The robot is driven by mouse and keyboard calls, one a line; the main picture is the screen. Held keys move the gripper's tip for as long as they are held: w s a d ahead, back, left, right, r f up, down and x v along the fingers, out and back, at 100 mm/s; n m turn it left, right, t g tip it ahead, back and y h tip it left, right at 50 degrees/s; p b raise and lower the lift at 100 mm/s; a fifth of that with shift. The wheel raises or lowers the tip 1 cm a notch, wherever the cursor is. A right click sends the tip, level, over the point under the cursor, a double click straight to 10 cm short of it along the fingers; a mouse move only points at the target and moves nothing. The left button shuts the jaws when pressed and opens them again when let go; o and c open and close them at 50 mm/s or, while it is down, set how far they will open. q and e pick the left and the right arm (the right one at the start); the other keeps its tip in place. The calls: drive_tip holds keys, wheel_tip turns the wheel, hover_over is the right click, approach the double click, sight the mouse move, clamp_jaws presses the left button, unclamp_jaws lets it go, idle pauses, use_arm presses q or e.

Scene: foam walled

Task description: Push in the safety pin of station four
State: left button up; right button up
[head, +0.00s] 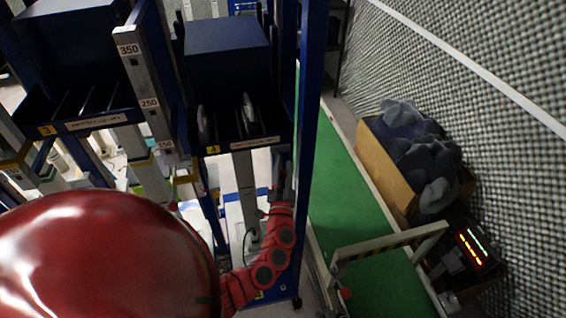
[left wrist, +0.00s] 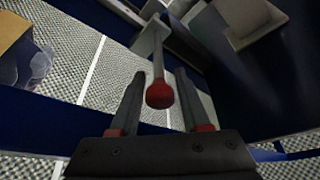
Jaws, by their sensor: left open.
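Station four (head: 229,118) is a dark blue tray with a yellow "4" tag, at the middle top of the head view. Its safety pin (left wrist: 158,60) shows in the left wrist view as a grey rod with a red knob (left wrist: 159,95) at the near end. I cannot make out the pin in the head view. My left gripper (head: 282,172) is upright below the right end of the tray, beside the blue post. In the left wrist view my left gripper (left wrist: 160,82) is open, with the knob seen between its fingers; contact cannot be told. My right gripper is not in view.
A blue upright post (head: 307,120) stands just right of my left gripper. Beyond it lies a green conveyor (head: 345,195) with a striped gate (head: 390,247). A box of grey cloth (head: 385,165) stands farther right. Station three (head: 85,120) is at left.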

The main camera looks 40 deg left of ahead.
use_arm(q)
drive_tip(key=shift+w+a, duration=0.1)
drive_tip(key=shift+c, duration=0.2)
clamp_jaws()
idle(1.0)
drive_tip(key=w+a+b, duration=0.1)
drive_tip(key=b, duration=0.1)
drive_tip(key=w+a+b, duration=0.1)
drive_tip(key=a+b, duration=0.1)
drive_tip(key=shift+w+a+r, duration=0.1)
drive_tip(key=shift+w, duration=0.25)
